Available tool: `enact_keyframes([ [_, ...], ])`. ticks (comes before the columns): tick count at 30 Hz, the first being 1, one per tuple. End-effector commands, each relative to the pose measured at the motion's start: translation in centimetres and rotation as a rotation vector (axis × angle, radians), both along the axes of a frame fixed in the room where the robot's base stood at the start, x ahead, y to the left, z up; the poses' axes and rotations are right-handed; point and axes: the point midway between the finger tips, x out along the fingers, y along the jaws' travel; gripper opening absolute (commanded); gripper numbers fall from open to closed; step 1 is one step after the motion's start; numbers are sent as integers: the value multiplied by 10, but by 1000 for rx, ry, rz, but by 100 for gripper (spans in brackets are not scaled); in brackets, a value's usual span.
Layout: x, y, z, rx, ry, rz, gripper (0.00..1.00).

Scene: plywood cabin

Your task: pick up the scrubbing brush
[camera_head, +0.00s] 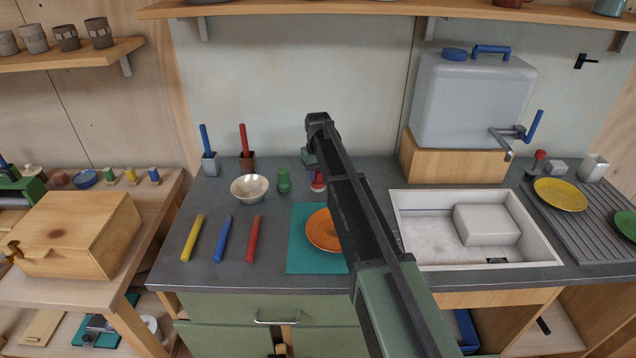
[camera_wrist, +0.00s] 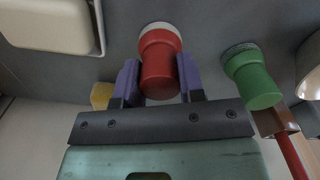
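A red piece (camera_wrist: 160,66), wider towards its pale-rimmed end, is between the two purple fingers of my gripper (camera_wrist: 160,80) in the wrist view. The fingers lie close along both its sides; I cannot tell whether they press on it. In the head view the red piece (camera_head: 318,186) is at the back of the grey counter, just under my gripper (camera_head: 318,170). It may be the scrubbing brush, though its bristles are not clear. A similar green piece (camera_wrist: 255,82), with a grey rim, stands beside it; in the head view it (camera_head: 283,181) is to the left.
A white bowl (camera_head: 249,188) and a cup with a red stick (camera_head: 247,163) are left of the green piece. An orange plate (camera_head: 323,231) on a teal mat (camera_head: 303,262) lies in front. The sink (camera_head: 430,256) and water tank (camera_head: 466,105) are to the right.

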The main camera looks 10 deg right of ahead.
Motion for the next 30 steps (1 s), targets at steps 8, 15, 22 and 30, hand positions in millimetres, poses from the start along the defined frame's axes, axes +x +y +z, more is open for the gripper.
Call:
enact_keyframes([
  [8,0,0,0,0,0,0,7],
  [15,0,0,6,0,0,0,7],
  [22,0,0,39,0,0,0,7],
  [30,0,0,133,0,0,0,7],
])
